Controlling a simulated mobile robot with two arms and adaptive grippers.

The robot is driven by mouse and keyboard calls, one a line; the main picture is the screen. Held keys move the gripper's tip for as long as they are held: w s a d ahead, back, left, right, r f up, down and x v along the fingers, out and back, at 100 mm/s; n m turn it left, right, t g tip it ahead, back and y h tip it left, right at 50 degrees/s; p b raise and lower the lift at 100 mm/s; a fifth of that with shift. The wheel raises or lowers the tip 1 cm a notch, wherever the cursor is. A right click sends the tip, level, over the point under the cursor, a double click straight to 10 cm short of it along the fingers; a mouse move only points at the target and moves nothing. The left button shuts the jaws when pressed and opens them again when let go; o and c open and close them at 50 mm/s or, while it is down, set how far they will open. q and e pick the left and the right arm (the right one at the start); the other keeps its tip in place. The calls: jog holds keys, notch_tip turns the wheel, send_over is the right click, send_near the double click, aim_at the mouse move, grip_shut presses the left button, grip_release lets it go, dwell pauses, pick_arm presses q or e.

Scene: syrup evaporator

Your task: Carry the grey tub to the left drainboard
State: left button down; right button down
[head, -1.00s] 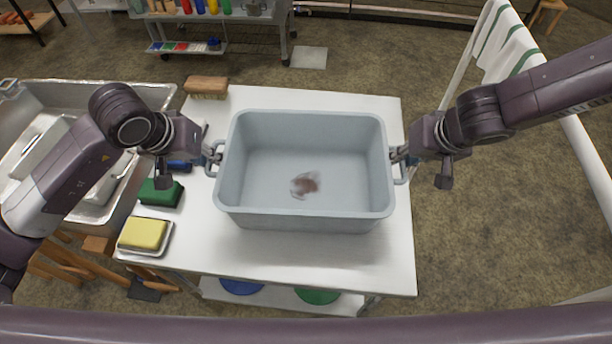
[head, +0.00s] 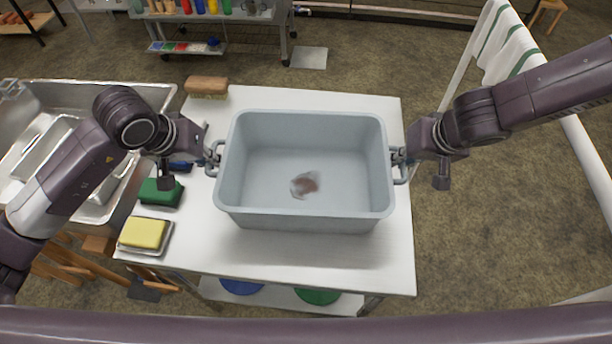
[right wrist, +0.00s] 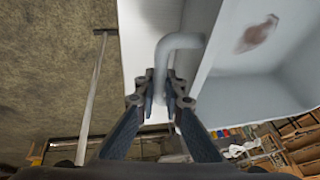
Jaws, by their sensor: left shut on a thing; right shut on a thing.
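The grey tub (head: 303,216) is over the white table in the head view, with a reddish-brown smudge on its inner floor. It is empty otherwise. My left gripper (head: 212,158) is shut on the tub's left handle. My right gripper (head: 398,157) is shut on the right handle. In the right wrist view the right gripper's fingers (right wrist: 161,88) close around the grey handle (right wrist: 178,42) of the tub (right wrist: 245,85). I cannot tell for sure whether the tub's base touches the table.
The white table (head: 310,262) holds a brush (head: 206,86), a green block (head: 160,193) and a yellow sponge (head: 143,233) on a small dish left of the tub. A metal sink (head: 152,95) stands at the far left. A striped towel (head: 503,45) hangs on a rack at right.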

pick_arm(q)
jog(key=shift+w+r, duration=0.1)
jog(key=shift+r, duration=0.15)
pick_arm(e)
jog(key=shift+w+r, duration=0.1)
jog(key=shift+r, duration=0.1)
